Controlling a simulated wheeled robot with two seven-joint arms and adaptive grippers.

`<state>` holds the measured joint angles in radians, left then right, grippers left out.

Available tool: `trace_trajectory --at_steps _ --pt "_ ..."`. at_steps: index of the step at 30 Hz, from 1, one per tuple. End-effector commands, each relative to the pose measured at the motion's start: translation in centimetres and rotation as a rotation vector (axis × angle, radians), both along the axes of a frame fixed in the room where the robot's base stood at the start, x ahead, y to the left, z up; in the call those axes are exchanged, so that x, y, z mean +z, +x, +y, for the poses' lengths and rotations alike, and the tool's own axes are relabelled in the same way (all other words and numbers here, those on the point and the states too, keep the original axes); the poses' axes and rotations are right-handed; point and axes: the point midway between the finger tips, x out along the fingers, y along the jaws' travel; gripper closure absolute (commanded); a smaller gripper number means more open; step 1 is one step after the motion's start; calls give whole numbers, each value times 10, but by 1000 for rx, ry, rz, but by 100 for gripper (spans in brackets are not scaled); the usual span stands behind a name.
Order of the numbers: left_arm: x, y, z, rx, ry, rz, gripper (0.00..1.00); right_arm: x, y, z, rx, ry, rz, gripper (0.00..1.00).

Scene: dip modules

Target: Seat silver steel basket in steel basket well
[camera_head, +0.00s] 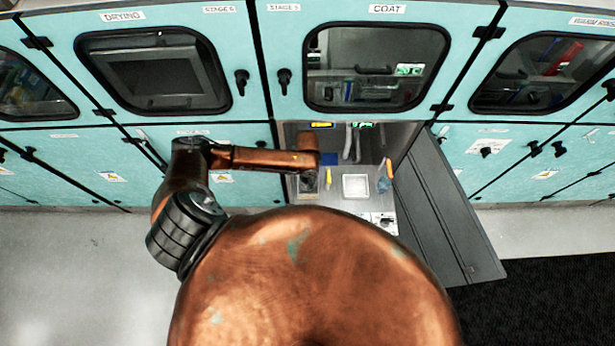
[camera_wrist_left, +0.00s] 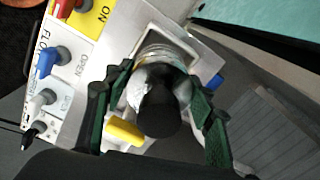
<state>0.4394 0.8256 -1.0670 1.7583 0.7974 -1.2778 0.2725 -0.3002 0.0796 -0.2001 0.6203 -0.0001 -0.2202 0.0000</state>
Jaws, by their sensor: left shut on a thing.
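My left gripper (camera_wrist_left: 160,80) has its two green-edged fingers on either side of the silver steel basket (camera_wrist_left: 163,52), seen from above in the left wrist view. The basket has a silvery, ringed body and a dark rounded top part close to the camera. A pale square-rimmed opening, apparently the steel basket well (camera_wrist_left: 190,46), lies beneath and around the basket's far end. How deep the basket sits is hidden. In the head view my left gripper (camera_head: 308,178) is small, over the left part of the open compartment; the basket cannot be made out there. My right gripper is not in view.
The open compartment (camera_head: 335,200) holds a white square basin (camera_head: 355,186) and small yellow and blue items. A dark open door (camera_head: 435,205) stands on its right. In the wrist view, a yellow item (camera_wrist_left: 125,132) and a panel with blue (camera_wrist_left: 50,62) and grey valves lie close by.

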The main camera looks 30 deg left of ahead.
Motion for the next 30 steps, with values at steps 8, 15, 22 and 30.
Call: trace_trajectory --at_steps 8,15,22,30 --pt "-7 0 0 0 0 0 85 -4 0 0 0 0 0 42" --pt "-13 0 0 0 0 0 85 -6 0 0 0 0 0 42" --pt "-18 0 0 0 0 0 85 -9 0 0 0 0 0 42" --pt "-25 0 0 0 0 0 85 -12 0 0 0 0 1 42"
